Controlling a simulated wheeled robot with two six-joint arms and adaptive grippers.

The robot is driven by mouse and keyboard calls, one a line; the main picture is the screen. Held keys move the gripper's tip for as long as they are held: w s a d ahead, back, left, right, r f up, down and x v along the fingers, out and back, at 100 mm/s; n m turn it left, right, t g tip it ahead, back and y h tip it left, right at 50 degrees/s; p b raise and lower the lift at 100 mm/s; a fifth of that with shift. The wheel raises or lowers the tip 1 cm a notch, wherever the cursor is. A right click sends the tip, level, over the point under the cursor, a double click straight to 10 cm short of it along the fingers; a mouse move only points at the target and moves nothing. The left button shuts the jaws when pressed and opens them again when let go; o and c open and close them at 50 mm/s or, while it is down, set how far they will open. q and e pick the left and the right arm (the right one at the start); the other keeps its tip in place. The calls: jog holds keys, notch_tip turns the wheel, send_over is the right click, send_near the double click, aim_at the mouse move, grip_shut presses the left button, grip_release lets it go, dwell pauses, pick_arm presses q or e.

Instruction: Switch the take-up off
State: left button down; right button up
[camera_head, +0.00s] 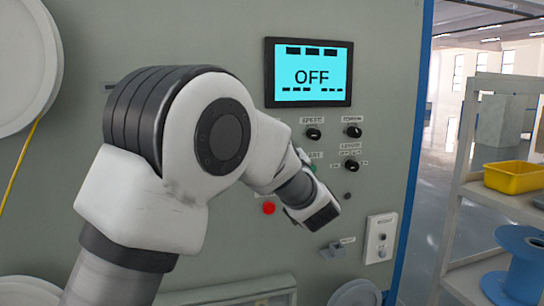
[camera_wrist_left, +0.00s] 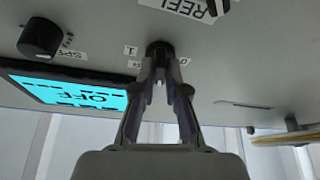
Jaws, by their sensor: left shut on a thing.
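The grey control panel (camera_head: 235,45) carries a cyan screen (camera_head: 312,72) that reads OFF. In the left wrist view my left gripper (camera_wrist_left: 161,68) is shut on a small dark switch knob (camera_wrist_left: 159,47) on the panel face. Labels 1 and 0 show beside that knob, partly covered by the fingers. The fingers hide most of the knob, so its pointing direction cannot be told. The screen also shows in the left wrist view (camera_wrist_left: 75,92), upside down. In the head view my left arm covers the gripped knob and fingers. My right gripper is out of view.
Several black knobs, including the speed knob (camera_head: 313,134), sit below the screen. A red button (camera_head: 268,208) lies beside my left wrist. A white switch box (camera_head: 381,238) is at lower right. A shelf at right holds a yellow bin (camera_head: 514,177) and blue spool (camera_head: 519,262).

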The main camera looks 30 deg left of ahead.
pick_arm(q)
jog(key=shift+w+d+r+n+g+y+b, duration=0.15)
jog(key=shift+n+g+b, duration=0.45)
jog(key=shift+n, duration=0.75)
jog(key=shift+s+a+f+n+g+y+b, duration=0.15)
jog(key=shift+n+g+b, duration=0.3)
jog(key=shift+n+g, duration=0.65)
jog(key=shift+w+d+r+n+g+y+b, duration=0.15)
jog(key=shift+n+g+b, duration=0.3)
jog(key=shift+n, duration=1.2)
jog(key=c, duration=1.5)
grip_release()
jog(key=o, duration=0.3)
jog(key=shift+w, duration=0.1)
jog(key=v, duration=0.7)
jog(key=shift+d+f, duration=0.15)
jog(key=shift+f, duration=0.05)
